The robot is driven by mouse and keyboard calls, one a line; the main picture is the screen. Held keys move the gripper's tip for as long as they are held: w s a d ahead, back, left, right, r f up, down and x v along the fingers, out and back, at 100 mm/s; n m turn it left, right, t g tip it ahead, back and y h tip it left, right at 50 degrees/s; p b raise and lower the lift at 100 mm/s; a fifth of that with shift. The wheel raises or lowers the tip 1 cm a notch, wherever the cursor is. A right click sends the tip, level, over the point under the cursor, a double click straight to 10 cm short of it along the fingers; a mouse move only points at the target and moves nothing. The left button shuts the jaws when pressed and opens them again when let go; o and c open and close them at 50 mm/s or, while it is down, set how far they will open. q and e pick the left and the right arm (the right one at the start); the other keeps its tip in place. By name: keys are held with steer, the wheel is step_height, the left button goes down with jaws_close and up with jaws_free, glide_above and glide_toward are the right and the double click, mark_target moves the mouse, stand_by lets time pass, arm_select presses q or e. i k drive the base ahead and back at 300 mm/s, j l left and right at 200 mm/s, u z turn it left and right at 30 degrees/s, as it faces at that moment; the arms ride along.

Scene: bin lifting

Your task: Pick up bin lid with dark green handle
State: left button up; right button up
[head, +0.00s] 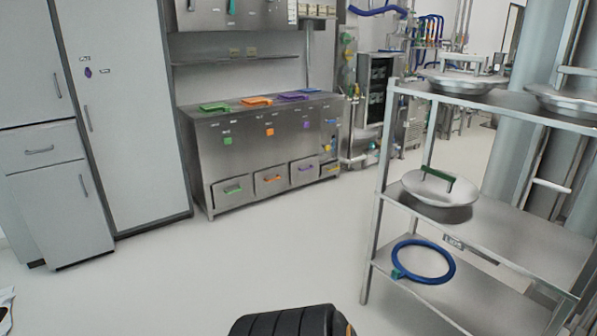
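A round, shallow metal lid (425,194) with a dark green bar handle (436,178) lies on the middle shelf (500,230) of the metal rack at the right. Its handle faces up. Neither of my grippers is in view.
Other round metal lids lie on the rack's top shelf (500,97), one of them at the left (440,86). A blue ring (453,272) lies on the lower shelf. A steel cabinet (245,153) with coloured handles stands at the back. The floor (280,245) between is clear.

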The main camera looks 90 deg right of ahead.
mark_target(439, 188)
steer(key=l+z, duration=0.1)
steer(key=z, duration=3.6)
